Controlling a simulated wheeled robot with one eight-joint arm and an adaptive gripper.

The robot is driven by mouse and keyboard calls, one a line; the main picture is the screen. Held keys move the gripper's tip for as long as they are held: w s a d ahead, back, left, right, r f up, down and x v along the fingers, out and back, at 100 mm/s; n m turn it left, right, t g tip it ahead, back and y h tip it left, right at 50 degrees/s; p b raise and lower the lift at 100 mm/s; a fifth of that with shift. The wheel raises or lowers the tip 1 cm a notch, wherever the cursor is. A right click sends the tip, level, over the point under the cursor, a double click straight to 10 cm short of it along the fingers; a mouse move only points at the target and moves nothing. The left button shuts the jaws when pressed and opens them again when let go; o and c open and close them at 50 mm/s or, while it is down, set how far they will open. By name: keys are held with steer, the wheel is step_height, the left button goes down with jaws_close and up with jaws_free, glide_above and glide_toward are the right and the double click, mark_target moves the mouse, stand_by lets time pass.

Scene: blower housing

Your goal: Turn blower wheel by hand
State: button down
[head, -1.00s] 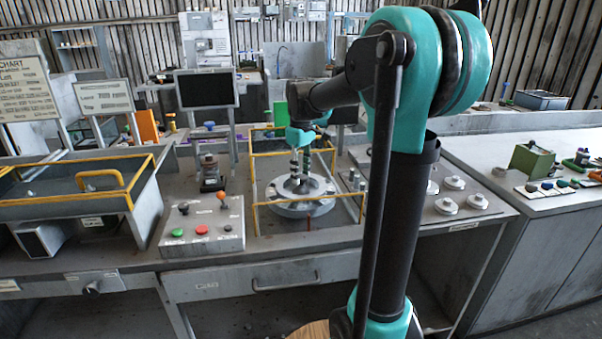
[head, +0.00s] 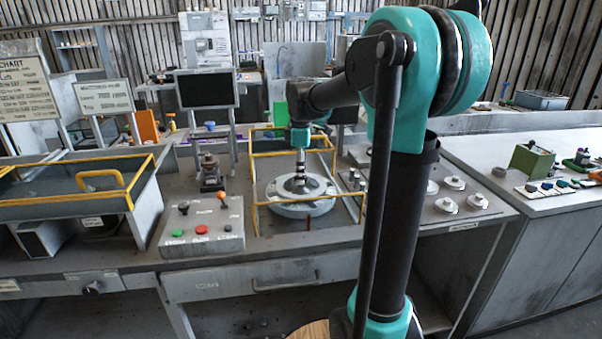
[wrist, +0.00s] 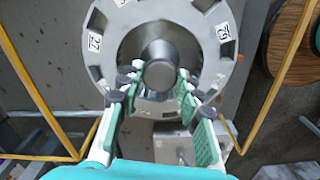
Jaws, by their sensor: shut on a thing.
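The blower wheel (head: 285,206) is a grey metal disc lying flat inside a yellow-railed frame on the bench. In the wrist view the wheel (wrist: 98,72) shows slots around its rim, white number labels and a round central hub (wrist: 160,74). My gripper (head: 300,176) points straight down over the wheel's middle. In the wrist view my gripper's green-padded fingers (wrist: 158,86) stand on both sides of the hub, shut on it. The lower part of the hub and the exact contact are hidden by the fingers.
Yellow rails (head: 256,165) enclose the wheel closely. A control box (head: 202,228) with green and red buttons stands at the left, with a dark screen (head: 206,90) behind. Several round metal pieces (head: 447,205) sit at the right. A yellow-railed tray (head: 75,196) is at far left.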

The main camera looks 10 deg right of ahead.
stand_by(0.3)
steer(key=c, duration=1)
jaws_free()
step_height(320, 180, up, 12)
steer(key=shift+r, duration=0.1)
